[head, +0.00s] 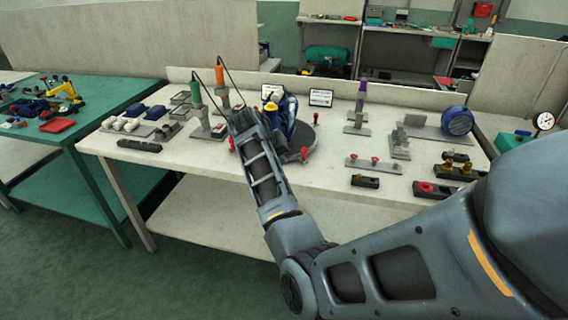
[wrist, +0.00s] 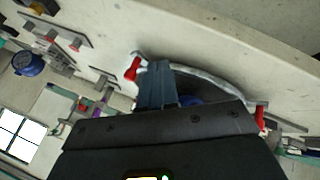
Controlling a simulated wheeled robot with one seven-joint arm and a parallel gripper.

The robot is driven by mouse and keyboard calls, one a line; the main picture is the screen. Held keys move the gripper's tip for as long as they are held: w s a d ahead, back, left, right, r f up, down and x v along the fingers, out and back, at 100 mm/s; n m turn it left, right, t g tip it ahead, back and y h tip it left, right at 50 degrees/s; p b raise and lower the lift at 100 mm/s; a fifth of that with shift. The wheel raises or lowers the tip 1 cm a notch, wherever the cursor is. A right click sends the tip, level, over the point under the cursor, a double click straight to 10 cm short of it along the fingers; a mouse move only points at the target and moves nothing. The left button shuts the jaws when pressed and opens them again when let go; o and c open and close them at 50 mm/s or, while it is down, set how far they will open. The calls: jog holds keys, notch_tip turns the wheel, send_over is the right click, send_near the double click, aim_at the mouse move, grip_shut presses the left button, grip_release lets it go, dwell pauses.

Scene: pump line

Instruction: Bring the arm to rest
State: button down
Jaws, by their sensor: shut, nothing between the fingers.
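My arm reaches from the lower right of the head view out over the white workbench (head: 190,165). Its end is near the round grey fixture (head: 298,155) with red clamps, which holds a blue pump part (head: 290,118). The arm hides the gripper's fingers in the head view. In the wrist view my gripper (wrist: 157,72) shows with its fingers together and nothing between them. The fixture's rim (wrist: 215,78) and a red clamp (wrist: 132,68) lie beyond the fingers. I cannot tell whether the fingers touch anything.
Green and orange-handled tools (head: 197,95) stand left of the arm. A purple-handled tool (head: 361,95), a blue motor (head: 457,120) and small block holders (head: 365,181) stand to the right. A green table (head: 70,135) with parts is at the left. The bench's front left is mostly clear.

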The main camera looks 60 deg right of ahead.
jog(key=shift+s+v, duration=0.2)
jog(key=shift+v, duration=0.75)
jog(key=shift+s+v, duration=0.15)
jog(key=shift+v, duration=0.85)
jog(key=s+a+f+n+t+h, duration=0.2)
jog(key=s+a+f+n+t, duration=0.3)
jog(key=a+f, duration=0.25)
jog(key=s+a+f+n+t+y, duration=0.25)
jog(key=s+a+n+t, duration=0.35)
jog(key=a, duration=0.6)
jog(key=s+a+r+n+t+y, duration=0.1)
jog(key=s+a+r+t+y, duration=0.3)
jog(key=s+a, duration=0.8)
jog(key=s+a+r+y, duration=0.1)
jog(key=s+a+r, duration=0.2)
jog(key=r, duration=0.3)
jog(key=s+a+r+t+y, duration=0.1)
jog(key=s+a+r, duration=0.3)
jog(key=r, duration=0.2)
jog(key=shift+s+a+m+y, duration=0.15)
jog(key=shift+a+m+y, duration=0.2)
jog(key=shift+a+m, duration=0.05)
jog(key=shift+r, duration=0.1)
